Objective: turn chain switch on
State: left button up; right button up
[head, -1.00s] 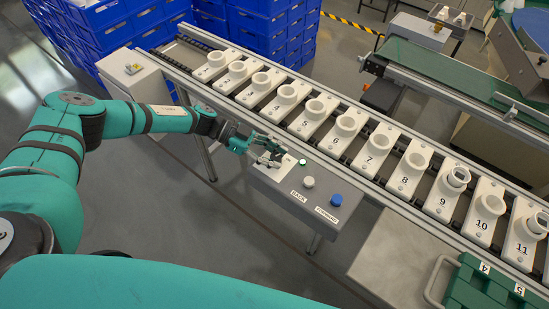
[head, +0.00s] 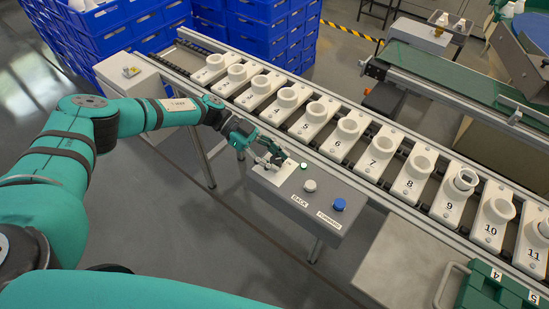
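The grey control box (head: 326,226) stands beside the conveyor. My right gripper is out of view.
Blue crates (head: 265,35) are stacked behind. A green case (head: 500,290) is at the lower right. Open floor lies left of the box.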

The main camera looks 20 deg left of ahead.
pick_arm(q)
jog(key=o, duration=0.5)
jog(key=v, duration=1.2)
